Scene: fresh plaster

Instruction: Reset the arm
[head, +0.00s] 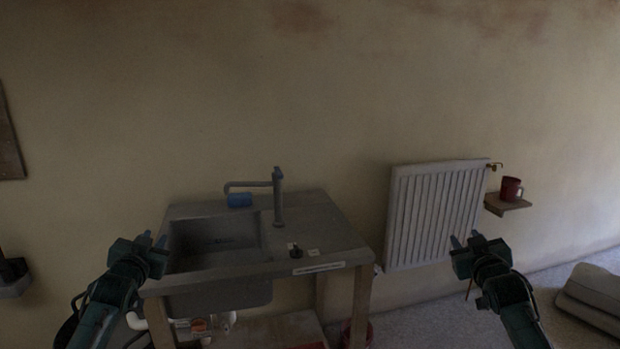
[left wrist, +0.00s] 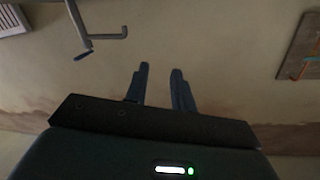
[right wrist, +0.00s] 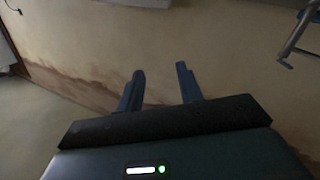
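My left gripper (head: 152,240) is raised in front of the left side of the sink unit in the head view. Its two blue fingers stand apart with nothing between them, and they also show in the left wrist view (left wrist: 158,86). My right gripper (head: 467,240) is raised in front of the radiator's lower right part. Its fingers are apart and empty, and they also show in the right wrist view (right wrist: 160,86). Both arms come up from the bottom of the head view and look roughly mirrored.
A sink unit (head: 330,240) with a grey faucet (head: 278,198) and a blue object (head: 239,200) stands against the wall. A white radiator (head: 435,213) hangs right of it. A red mug (head: 511,189) sits on a small shelf (head: 508,206). Grey cushions (head: 595,298) lie at the right.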

